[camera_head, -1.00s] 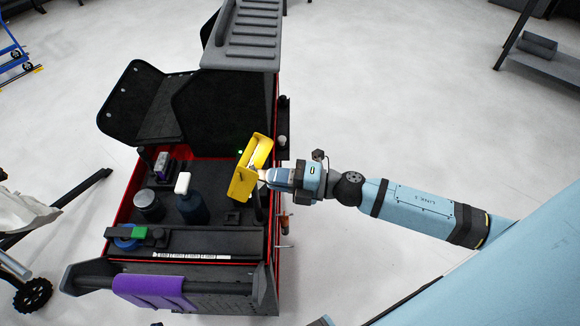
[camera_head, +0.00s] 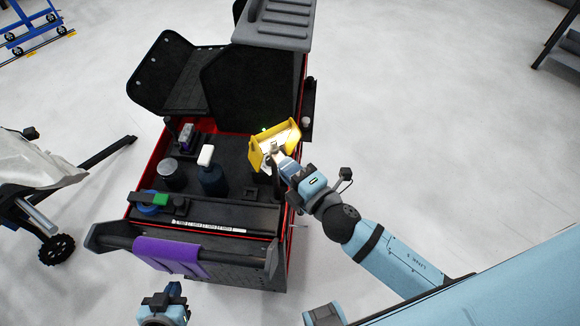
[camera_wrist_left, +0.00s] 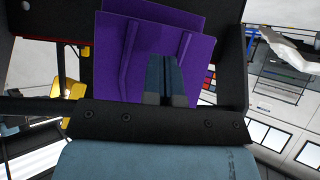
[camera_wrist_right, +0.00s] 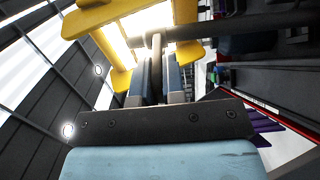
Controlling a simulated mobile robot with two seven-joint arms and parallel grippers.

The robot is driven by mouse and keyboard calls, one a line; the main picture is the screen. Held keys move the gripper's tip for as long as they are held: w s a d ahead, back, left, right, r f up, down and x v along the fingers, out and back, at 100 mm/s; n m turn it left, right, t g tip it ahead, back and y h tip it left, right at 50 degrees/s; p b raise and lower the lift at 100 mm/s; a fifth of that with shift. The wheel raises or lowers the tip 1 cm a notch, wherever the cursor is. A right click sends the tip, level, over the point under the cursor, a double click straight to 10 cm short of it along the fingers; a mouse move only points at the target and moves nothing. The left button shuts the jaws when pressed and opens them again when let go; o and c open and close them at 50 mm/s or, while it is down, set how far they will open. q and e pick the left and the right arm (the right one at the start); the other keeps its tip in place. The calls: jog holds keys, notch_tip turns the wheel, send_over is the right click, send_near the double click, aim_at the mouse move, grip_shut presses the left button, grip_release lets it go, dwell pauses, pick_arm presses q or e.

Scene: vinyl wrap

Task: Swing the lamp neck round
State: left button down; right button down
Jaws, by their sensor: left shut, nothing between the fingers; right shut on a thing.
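The yellow lamp head (camera_head: 266,150) is over the right edge of the tool cart, tilted, its open side facing up and toward the right arm. In the right wrist view the lamp head (camera_wrist_right: 100,20) looms close with bright light inside. My right gripper (camera_head: 279,160) is at the lamp, and in its wrist view its fingers (camera_wrist_right: 158,75) are shut around a thin grey stem (camera_wrist_right: 156,42) at the lamp head. The rest of the neck is mostly hidden.
A covered stand (camera_head: 35,165) is at left.

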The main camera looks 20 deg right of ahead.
dwell(0.4)
jog(key=c, duration=1.2)
grip_release()
jog(key=shift+s+f, duration=0.1)
jog(key=shift+s, duration=0.2)
jog(key=b+v, duration=0.4)
jog(key=v, duration=0.9)
jog(key=shift+d, duration=0.1)
